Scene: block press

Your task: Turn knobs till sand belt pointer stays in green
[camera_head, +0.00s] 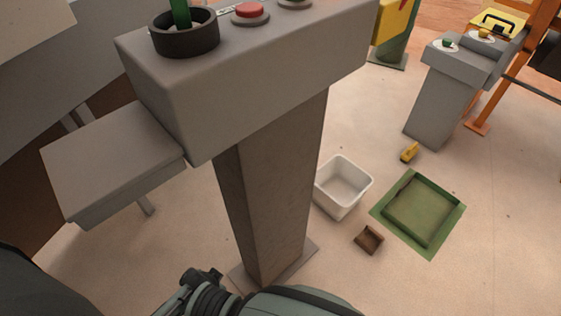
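A grey console on a small stand (459,72) stands at the back right. It bears a green knob (447,42) and a yellow knob (482,34), each on a white dial. A yellow-framed part (498,22) sits behind them; no pointer or green zone can be made out on it. No sand belt is clearly identifiable. Dark ribbed parts at the bottom edge look like my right gripper (200,283) and wrist, far from the knobs; its fingers cannot be made out. My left gripper is not in view.
A large grey pedestal (270,180) stands close in front, with a black cup (186,36) and red button (250,12) on top. A white bin (331,203), green tray (447,181), brown block (369,239) and yellow object (410,152) lie on the floor. Floor at right is clear.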

